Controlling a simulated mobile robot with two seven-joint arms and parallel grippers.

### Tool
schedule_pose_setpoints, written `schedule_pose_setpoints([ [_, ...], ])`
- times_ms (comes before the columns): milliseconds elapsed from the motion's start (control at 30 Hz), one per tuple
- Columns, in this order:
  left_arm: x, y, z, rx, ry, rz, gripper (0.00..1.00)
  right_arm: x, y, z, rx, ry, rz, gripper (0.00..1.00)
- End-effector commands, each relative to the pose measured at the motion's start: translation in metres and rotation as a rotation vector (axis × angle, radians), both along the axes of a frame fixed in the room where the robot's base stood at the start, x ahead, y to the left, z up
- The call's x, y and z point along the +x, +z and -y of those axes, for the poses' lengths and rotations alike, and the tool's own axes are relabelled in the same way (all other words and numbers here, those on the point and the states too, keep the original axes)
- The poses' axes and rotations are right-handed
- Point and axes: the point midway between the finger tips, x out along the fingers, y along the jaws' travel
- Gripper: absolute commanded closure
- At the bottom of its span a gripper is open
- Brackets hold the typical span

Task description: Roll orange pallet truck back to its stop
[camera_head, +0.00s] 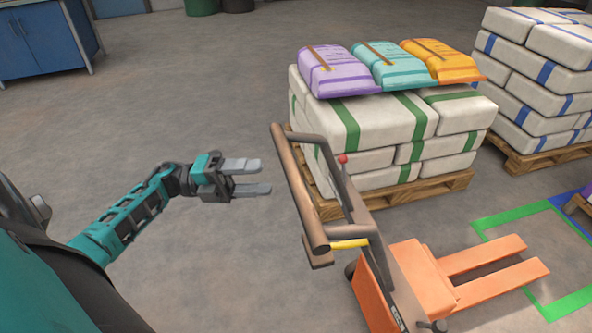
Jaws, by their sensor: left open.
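The orange pallet truck (407,285) stands on the floor at the lower right. Its two orange forks (490,268) point right and look empty. Its brown handle bar (297,187) rises on a grey frame towards me, with a red knob and a yellow lever on it. My left gripper (266,178) is open and empty, just left of the handle bar, its fingers pointing at it with a small gap. My right gripper is not in view. I cannot pick out the truck's stop.
A wooden pallet (405,199) of green-striped sacks, topped by purple, teal and orange bags, stands close behind the handle. Another pallet of blue-striped sacks (533,75) is at the upper right. Green floor tape (512,212) lies by the forks. A blue cabinet (45,38) stands far left; the floor between is clear.

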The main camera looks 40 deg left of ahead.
Motion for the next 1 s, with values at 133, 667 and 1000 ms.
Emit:
schedule_pose_setpoints([
  [133, 0.015, 0.010, 0.030, -0.004, -0.001, 0.003, 0.43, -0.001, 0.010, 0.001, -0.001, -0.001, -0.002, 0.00],
  [667, 0.043, 0.018, 0.086, 0.000, 0.000, -0.001, 0.43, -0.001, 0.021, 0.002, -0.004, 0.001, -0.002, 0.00],
  [1000, 0.043, 0.017, 0.086, -0.001, 0.001, -0.001, 0.53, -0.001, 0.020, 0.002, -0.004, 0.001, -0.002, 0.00],
])
